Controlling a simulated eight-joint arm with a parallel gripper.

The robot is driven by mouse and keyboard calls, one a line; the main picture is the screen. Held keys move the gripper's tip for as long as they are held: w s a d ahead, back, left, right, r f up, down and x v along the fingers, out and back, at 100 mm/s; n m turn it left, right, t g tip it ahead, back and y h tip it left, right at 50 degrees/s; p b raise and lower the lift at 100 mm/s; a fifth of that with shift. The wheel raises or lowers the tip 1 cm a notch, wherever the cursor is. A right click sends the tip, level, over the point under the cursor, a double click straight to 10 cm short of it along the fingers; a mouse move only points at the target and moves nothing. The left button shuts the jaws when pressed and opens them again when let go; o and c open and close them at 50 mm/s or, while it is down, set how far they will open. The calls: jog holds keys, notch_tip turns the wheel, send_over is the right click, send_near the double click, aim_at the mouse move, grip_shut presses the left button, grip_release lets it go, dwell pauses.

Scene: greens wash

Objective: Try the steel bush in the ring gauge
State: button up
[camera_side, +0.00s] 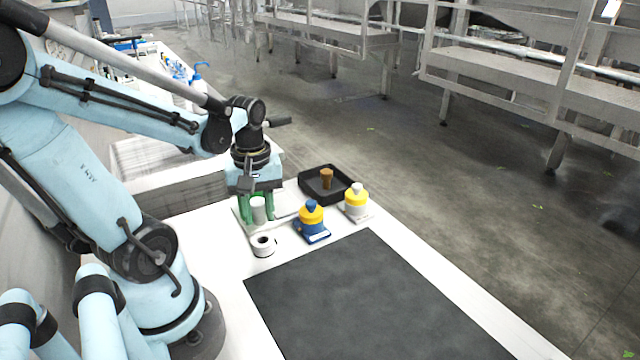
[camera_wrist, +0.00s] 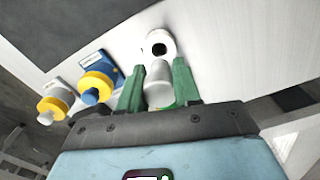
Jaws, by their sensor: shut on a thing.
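The steel bush (camera_side: 258,210) is a pale grey cylinder held upright between the green fingers of my gripper (camera_side: 257,214). In the wrist view the bush (camera_wrist: 158,84) shows between the two green fingertips (camera_wrist: 158,80). The ring gauge (camera_side: 263,246) is a white ring with a dark hole, lying on the white table in front of the gripper. In the wrist view the ring gauge (camera_wrist: 159,45) lies just beyond the bush, its hole uncovered. The bush is apart from the ring; its exact height above the table is hard to tell.
A blue bottle-like piece with a yellow collar (camera_side: 312,217) and a white one with a yellow collar (camera_side: 356,202) stand right of the ring. A black tray (camera_side: 312,190) holding a brown piece (camera_side: 326,178) is behind. A dark mat (camera_side: 375,300) covers the front, clear.

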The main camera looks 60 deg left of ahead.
jog(key=shift+r, duration=1.45)
